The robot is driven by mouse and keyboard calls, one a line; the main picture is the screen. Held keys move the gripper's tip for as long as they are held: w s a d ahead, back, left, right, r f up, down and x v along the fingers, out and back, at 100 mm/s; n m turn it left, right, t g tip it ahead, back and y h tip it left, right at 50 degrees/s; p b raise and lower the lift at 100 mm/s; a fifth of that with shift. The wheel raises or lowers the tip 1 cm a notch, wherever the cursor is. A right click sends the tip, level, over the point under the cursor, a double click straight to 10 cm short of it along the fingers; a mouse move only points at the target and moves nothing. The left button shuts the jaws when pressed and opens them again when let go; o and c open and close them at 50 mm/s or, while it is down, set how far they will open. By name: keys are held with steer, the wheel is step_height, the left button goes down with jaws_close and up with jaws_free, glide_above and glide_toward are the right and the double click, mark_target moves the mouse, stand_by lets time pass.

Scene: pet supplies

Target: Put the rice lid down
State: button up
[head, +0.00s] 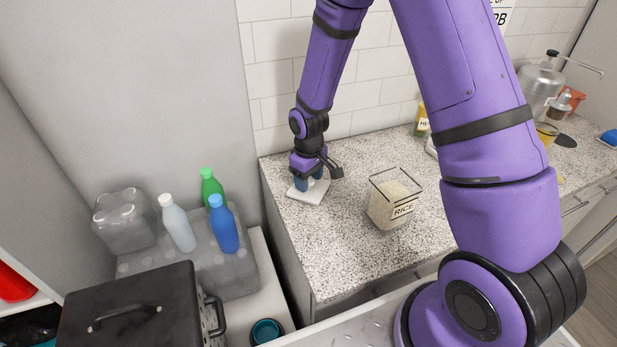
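The rice lid (308,196) is a pale, flat, square piece at the left end of the speckled counter. It looks level and at or just above the counter top; I cannot tell if it touches. My gripper (311,182) points down over the lid, with its fingers at the lid's top. The fingers are small and partly hidden, so whether they are closed on the lid does not show.
The counter (340,250) is clear in front of the lid and jar. Its left edge is close to the lid. Bottles (223,225) stand on a clear pack at left, beside a black box (133,310).

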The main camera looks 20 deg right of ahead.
step_height(320, 180, up, 12)
steer(key=s+d+r+m+t, duration=0.1)
steer(key=s+d+r, duration=0.1)
steer(key=s+r, duration=0.5)
steer(key=s+d+r+m+t, duration=0.2)
steer(key=s+r, duration=0.2)
steer(key=r, duration=0.6)
steer(key=s+d+r+m+t, duration=0.1)
steer(key=s+r, duration=0.3)
steer(key=s, duration=0.4)
steer(key=s+d+r+m+t, duration=0.1)
steer(key=s+r, duration=0.3)
steer(key=s, duration=0.4)
steer(key=shift+d+m, duration=0.45)
steer(key=shift+m, duration=0.05)
steer(key=shift+c, duration=0.4)
